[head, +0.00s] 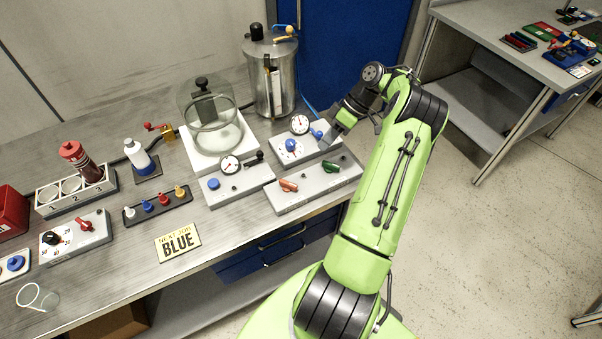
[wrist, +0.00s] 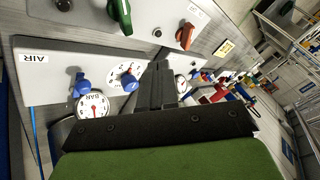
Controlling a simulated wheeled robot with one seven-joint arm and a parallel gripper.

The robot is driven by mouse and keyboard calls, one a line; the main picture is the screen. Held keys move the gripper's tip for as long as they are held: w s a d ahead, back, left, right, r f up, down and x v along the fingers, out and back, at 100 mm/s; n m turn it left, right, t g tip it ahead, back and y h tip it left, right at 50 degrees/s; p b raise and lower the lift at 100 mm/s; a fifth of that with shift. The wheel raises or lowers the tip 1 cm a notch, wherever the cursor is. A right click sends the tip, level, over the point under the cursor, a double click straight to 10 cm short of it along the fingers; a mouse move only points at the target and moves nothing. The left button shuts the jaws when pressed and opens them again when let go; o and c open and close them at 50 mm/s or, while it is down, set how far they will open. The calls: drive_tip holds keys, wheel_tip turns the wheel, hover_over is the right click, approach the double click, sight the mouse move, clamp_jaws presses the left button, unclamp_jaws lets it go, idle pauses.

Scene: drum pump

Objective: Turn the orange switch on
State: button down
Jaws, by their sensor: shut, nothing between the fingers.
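The orange switch (head: 289,186) is a small lever on the left part of a long grey box at the bench's front edge. It also shows at the top of the wrist view (wrist: 186,36). A green switch (head: 331,166) sits on the same box to its right, and in the wrist view (wrist: 121,14). My gripper (head: 327,141) is shut and empty. It is over the right end of the air panel behind that box, apart from the orange switch. In the wrist view its dark fingers (wrist: 157,86) point toward the panel.
The air panel (wrist: 45,68) carries a gauge (head: 299,125), a blue dial knob (head: 291,145) and a blue lever (head: 317,134) close to my gripper. A second gauge box (head: 238,186) stands left. A glass chamber (head: 212,127) and metal drum (head: 272,80) stand behind.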

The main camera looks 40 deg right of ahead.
drive_tip(key=b, duration=0.2)
approach(301, 183)
drive_tip(key=w+f, duration=0.1)
drive_tip(key=w+a+f, duration=0.1)
drive_tip(key=f, duration=0.1)
drive_tip(key=w+a+f, duration=0.1)
drive_tip(key=shift+w+a+f, duration=0.2)
drive_tip(key=shift+w+f, duration=0.05)
drive_tip(key=shift+f, duration=0.1)
drive_tip(key=shift+s+a+r, duration=0.1)
drive_tip(key=shift+s+a, duration=0.15)
drive_tip(key=shift+a, duration=0.35)
drive_tip(key=shift+s+a+r, duration=0.1)
drive_tip(key=shift+s+a, duration=0.1)
drive_tip(key=shift+a, duration=0.35)
drive_tip(key=shift+s+a, duration=0.25)
drive_tip(key=shift+a, duration=0.35)
